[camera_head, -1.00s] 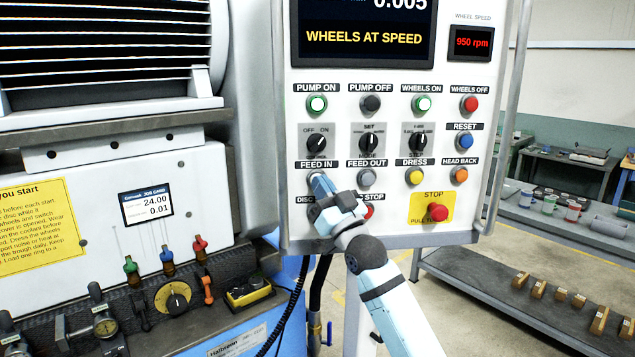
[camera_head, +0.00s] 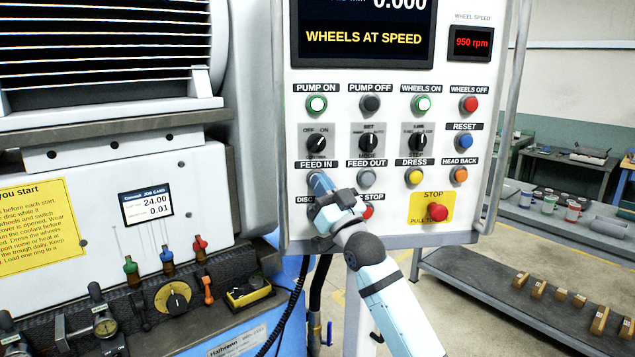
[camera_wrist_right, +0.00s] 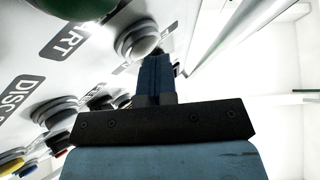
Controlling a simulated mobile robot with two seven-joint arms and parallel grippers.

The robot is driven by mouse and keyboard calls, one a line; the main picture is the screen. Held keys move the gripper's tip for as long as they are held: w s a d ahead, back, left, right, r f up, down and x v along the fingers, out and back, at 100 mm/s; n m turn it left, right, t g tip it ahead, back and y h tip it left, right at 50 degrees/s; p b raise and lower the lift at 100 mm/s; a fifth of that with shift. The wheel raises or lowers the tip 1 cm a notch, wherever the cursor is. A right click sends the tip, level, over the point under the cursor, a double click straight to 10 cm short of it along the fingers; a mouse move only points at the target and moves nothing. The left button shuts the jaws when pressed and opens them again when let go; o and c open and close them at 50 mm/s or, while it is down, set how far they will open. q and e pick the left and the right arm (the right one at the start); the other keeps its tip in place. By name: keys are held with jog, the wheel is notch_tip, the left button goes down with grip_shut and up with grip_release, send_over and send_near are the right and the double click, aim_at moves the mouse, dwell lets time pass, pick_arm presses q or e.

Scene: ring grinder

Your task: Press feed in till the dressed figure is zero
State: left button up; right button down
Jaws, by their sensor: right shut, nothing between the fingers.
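The control panel (camera_head: 390,215) fills the middle of the head view. Its screen (camera_head: 365,35) reads 0.000 at the cut-off top edge, above "WHEELS AT SPEED". The FEED IN label (camera_head: 323,164) shows, but its button is hidden behind my right gripper (camera_head: 318,180). In the right wrist view, the shut fingers (camera_wrist_right: 155,75) reach up to a pale round button (camera_wrist_right: 137,38). I cannot tell whether they touch it or have it pressed. The right gripper holds nothing. My left gripper is not in view.
FEED OUT (camera_head: 366,177) is close to the right of my gripper. The red-and-yellow STOP button (camera_head: 437,212) is further right. A red button (camera_head: 367,211) sits just beside my wrist. The grinder with its job card (camera_head: 146,206) stands left; shelves (camera_head: 540,320) stand right.

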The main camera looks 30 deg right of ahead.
jog(key=shift+s+a+f, duration=0.1)
jog(key=shift+s+a, duration=0.35)
jog(key=shift+s, duration=0.35)
jog(key=shift+p, duration=0.3)
jog(key=s+a, duration=0.1)
jog(key=s, duration=0.1)
jog(key=s+a+p, duration=0.1)
jog(key=s, duration=0.1)
jog(key=shift+s+a, duration=0.2)
dwell(0.6)
